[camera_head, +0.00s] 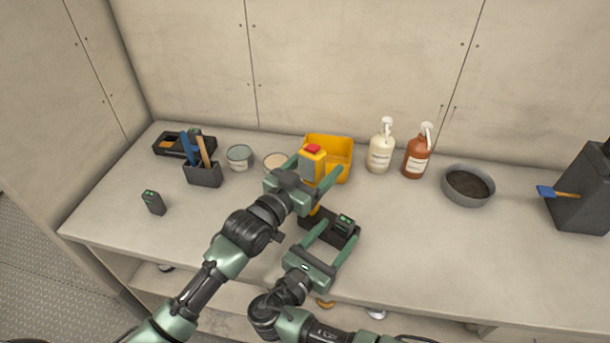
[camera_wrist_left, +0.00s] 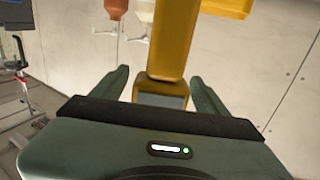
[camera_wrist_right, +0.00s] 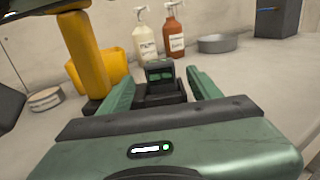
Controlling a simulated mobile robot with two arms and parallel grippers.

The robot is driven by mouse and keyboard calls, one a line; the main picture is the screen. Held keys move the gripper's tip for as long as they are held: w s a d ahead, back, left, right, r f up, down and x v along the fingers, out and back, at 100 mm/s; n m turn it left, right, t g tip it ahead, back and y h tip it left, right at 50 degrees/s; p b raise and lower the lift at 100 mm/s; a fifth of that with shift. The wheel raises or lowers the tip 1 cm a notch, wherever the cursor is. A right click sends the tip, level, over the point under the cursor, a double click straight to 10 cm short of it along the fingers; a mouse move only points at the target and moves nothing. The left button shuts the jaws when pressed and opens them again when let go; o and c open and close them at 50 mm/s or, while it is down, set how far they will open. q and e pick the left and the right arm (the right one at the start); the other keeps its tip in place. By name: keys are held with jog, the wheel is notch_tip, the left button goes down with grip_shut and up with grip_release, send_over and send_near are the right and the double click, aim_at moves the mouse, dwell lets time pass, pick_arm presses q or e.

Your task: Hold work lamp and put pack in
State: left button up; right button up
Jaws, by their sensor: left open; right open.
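The work lamp (camera_head: 313,163) is yellow with a red top and stands on a dark base. Its yellow body also shows in the left wrist view (camera_wrist_left: 171,45) and in the right wrist view (camera_wrist_right: 88,62). My left gripper (camera_head: 309,172) is open, with its fingers on either side of the lamp body. A dark pack with green marks (camera_head: 344,222) is at the dark base, also in the right wrist view (camera_wrist_right: 159,72). I cannot tell how deep it sits. My right gripper (camera_head: 336,232) is open, its fingers on either side of the pack and base.
Another dark pack (camera_head: 153,202) stands at the left. A black tray (camera_head: 170,150), tool holder (camera_head: 204,175), tins (camera_head: 240,157) and yellow bin (camera_head: 342,150) are behind. The right front bench is clear.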

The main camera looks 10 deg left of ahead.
pick_arm(q)
jog(key=v, duration=1.1)
jog(key=shift+s, duration=0.15)
jog(key=shift+r, duration=0.1)
jog(key=o, duration=0.4)
jog(key=shift+a, duration=0.1)
pick_arm(e)
jog(key=shift+r, duration=0.15)
jog(key=shift+r+p, duration=0.55)
jog(key=shift+p, duration=0.15)
pick_arm(q)
jog(key=shift+s+a+r+p, duration=0.35)
jog(key=shift+s+a, duration=0.15)
jog(key=shift+s, duration=0.55)
jog(key=shift+s+a+r+p, duration=0.3)
jog(key=shift+s+a+p, duration=0.15)
jog(key=shift+s, duration=0.6)
jog(key=shift+s+a+r+p, duration=0.35)
jog(key=shift+s+a, duration=0.15)
jog(key=shift+s, duration=0.55)
pick_arm(e)
jog(key=shift+r, duration=1.15)
jog(key=shift+s, duration=0.1)
